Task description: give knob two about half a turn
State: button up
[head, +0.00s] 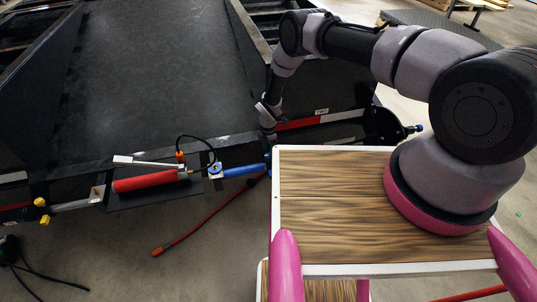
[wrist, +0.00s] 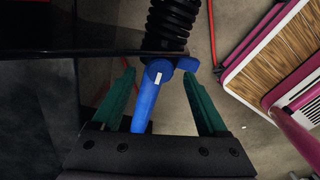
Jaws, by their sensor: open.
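A blue part with a rounded end and a side lug (wrist: 150,95) lies between the fingers of my gripper (wrist: 160,82) in the wrist view. A small white mark is on its rounded end. The green fingers are open, with gaps on both sides. In the head view my gripper (head: 268,132) is low at the trailer's edge, and its fingertips are hard to make out. A small white label (head: 321,111) is on the trailer to its right, its lettering too small to read surely. A blue knob (head: 417,128) sticks out farther right. I cannot tell which part is knob two.
The wood-topped deck (head: 330,200) stands close to the right of my gripper. A red cylinder (head: 145,182) and a blue cylinder (head: 243,170) lie along the trailer's front. A black ribbed spring or boot (wrist: 172,22) is just beyond the blue part. A red hose (head: 205,222) crosses the floor.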

aim_at(268, 157)
jog(key=shift+f, duration=1.25)
grip_shut()
jog(key=m, duration=0.4)
jog(key=shift+m, duration=0.3)
grip_release()
